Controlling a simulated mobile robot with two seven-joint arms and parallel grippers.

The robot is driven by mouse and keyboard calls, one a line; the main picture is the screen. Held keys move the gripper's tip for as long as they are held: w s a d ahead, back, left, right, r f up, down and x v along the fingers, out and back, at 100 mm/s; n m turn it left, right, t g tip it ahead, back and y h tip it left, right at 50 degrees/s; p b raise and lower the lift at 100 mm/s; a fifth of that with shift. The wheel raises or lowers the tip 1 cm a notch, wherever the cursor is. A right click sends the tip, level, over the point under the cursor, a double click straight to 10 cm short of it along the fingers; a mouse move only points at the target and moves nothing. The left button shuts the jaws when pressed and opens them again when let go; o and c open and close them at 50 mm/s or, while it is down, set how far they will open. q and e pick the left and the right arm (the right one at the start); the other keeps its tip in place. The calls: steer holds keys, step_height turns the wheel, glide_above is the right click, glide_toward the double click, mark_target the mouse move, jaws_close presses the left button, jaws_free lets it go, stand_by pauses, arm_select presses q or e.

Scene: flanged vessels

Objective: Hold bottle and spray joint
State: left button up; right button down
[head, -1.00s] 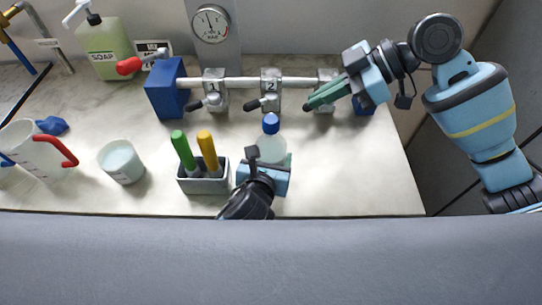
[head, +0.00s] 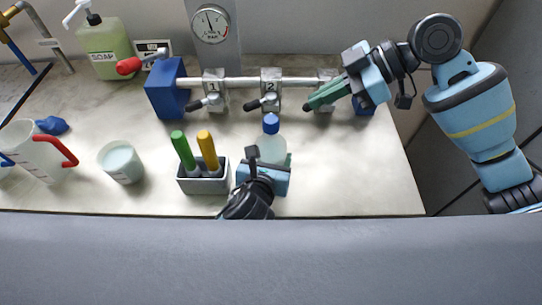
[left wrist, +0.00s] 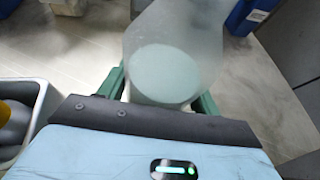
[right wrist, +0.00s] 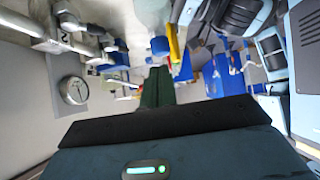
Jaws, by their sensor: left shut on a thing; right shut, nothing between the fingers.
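The bottle (head: 271,146) is clear with a blue cap and stands upright on the counter, right of the grey tool holder. My left gripper (left wrist: 165,88) is shut on the bottle, with a green finger on each side of it in the left wrist view. The pipe (head: 242,83) runs along the back with numbered clamp-like joints: joint 1 (head: 214,88), joint 2 (head: 270,88) and a third joint (head: 325,98) partly hidden by my right gripper. My right gripper (head: 308,106) is shut and empty, in front of the third joint; whether it touches cannot be told.
A grey holder (head: 203,186) with green and yellow-handled tools stands left of the bottle. The counter right of the bottle is clear.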

mark_target(279, 121)
steer(key=a+r+n+t, duration=0.1)
steer(key=a, duration=0.1)
steer(key=a+r+n+t+h, duration=0.1)
steer(key=a+n, duration=0.1)
steer(key=a, duration=0.1)
steer(key=a+r+n, duration=0.1)
steer(key=a+n, duration=0.1)
steer(key=a, duration=0.1)
steer(key=shift+s+a+r+t+h, duration=0.15)
steer(key=shift+t+h, duration=0.15)
steer(key=shift+t, duration=0.1)
steer(key=shift+f, duration=4.8)
steer(key=shift+d+f, duration=0.2)
steer(key=shift+f, duration=0.1)
steer(key=shift+s+d+f, duration=0.1)
steer(key=shift+f, duration=0.55)
steer(key=shift+s+f, duration=0.1)
steer(key=shift+f, duration=0.15)
steer(key=shift+r, duration=3.6)
